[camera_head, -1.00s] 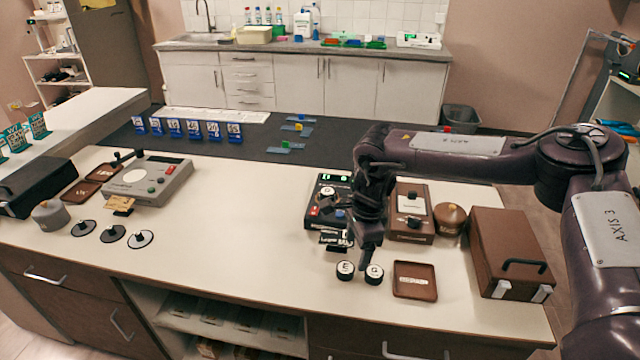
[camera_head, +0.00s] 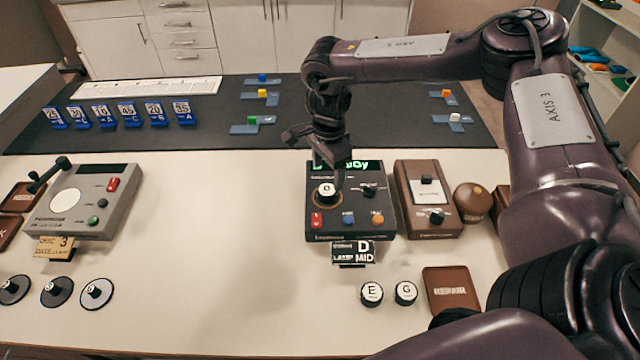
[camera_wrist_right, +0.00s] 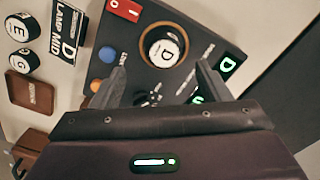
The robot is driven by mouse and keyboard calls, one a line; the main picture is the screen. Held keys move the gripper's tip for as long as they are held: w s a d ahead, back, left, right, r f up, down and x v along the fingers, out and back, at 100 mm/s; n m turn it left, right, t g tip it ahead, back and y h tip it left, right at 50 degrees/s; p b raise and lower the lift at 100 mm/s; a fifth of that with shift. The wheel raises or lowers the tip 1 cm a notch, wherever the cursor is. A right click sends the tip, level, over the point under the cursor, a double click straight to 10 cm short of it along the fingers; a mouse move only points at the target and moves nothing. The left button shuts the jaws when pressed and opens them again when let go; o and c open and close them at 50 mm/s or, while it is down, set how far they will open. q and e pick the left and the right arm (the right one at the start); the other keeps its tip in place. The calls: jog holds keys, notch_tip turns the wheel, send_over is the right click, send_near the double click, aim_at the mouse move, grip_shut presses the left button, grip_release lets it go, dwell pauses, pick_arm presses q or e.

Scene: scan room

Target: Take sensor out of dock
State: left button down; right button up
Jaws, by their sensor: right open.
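The black meter (camera_head: 378,222) stands on the white bench, with a lit green display. A round sensor (camera_head: 326,189) with a white top marked D sits in the ring-shaped dock (camera_head: 341,200) on its face. My right gripper (camera_head: 330,172) is above the sensor, pointing down and partly covering the display. In the right wrist view the sensor (camera_wrist_right: 163,48) shows ahead of the open, empty fingers (camera_wrist_right: 162,72), slightly beyond their tips. I cannot tell the exact height gap. My left gripper is not in view.
Loose round sensors E (camera_head: 372,294) and G (camera_head: 405,292) stand before the meter, beside a brown REPAIR tray (camera_head: 450,304). A card marked D MID (camera_head: 352,252) is at its front edge. A brown device (camera_head: 428,198) stands close right.

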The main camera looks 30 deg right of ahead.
aim_at(327, 189)
jog(key=f+p, duration=0.1)
jog(key=f, duration=0.2)
jog(key=shift+d, duration=0.2)
jog(key=f, duration=0.2)
jog(key=f+p, duration=0.1)
jog(key=shift+w+f, duration=0.3)
jog(key=c, duration=0.5)
jog(key=shift+c, duration=1.1)
jog(key=c, duration=0.4)
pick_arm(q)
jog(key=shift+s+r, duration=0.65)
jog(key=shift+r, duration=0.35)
pick_arm(e)
jog(key=shift+r, duration=0.1)
